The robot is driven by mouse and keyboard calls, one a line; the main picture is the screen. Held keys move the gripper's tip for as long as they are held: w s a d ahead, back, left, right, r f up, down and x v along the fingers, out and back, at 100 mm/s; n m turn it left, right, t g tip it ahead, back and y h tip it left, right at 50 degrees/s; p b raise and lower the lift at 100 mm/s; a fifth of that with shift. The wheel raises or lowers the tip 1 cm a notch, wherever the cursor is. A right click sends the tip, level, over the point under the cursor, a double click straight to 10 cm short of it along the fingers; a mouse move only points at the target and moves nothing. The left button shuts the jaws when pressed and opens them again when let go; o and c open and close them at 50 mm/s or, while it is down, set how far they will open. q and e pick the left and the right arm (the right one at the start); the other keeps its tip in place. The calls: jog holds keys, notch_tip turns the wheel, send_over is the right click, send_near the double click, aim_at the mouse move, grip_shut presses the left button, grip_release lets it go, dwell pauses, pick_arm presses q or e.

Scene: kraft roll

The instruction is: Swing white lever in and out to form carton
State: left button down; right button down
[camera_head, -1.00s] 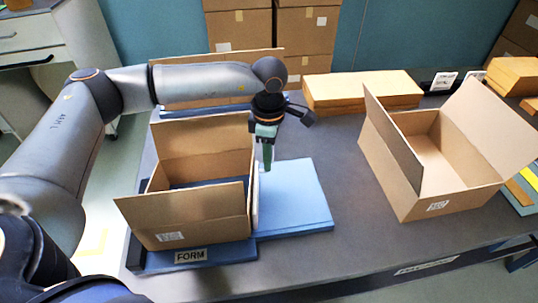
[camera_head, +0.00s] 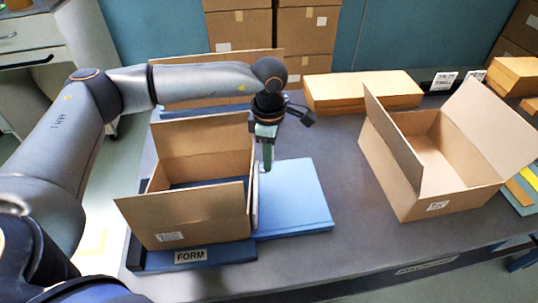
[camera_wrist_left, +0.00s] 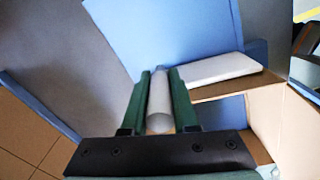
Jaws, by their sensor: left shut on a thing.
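An open carton (camera_head: 198,222) stands upright on the blue fixture labelled FORM (camera_head: 210,256), with its flaps raised. Blue surface shows inside it. My left gripper (camera_head: 266,163) points down at the carton's right side, above the blue plate (camera_head: 293,200). In the left wrist view, my left gripper (camera_wrist_left: 161,95) is shut on the white lever's round handle (camera_wrist_left: 159,108). The lever's flat white part (camera_wrist_left: 222,68) lies beside the carton wall. In the head view the lever is mostly hidden. My right gripper is not in view.
A second open carton (camera_head: 410,195) stands on the grey table to the right. Flat cardboard stacks (camera_head: 362,91) lie at the back. Stacked closed boxes (camera_head: 306,28) stand behind the table. Grey table between the blue plate and second carton is clear.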

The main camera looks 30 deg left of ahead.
pick_arm(q)
jog(key=shift+s+a+r+n, duration=0.1)
jog(key=shift+s+a+n, duration=0.15)
jog(key=shift+a+n, duration=0.6)
jog(key=shift+a, duration=0.1)
jog(key=c, duration=0.7)
grip_release()
notch_tip(320, 180, up, 12)
jog(key=shift+r+b, duration=0.25)
jog(key=shift+b, duration=0.05)
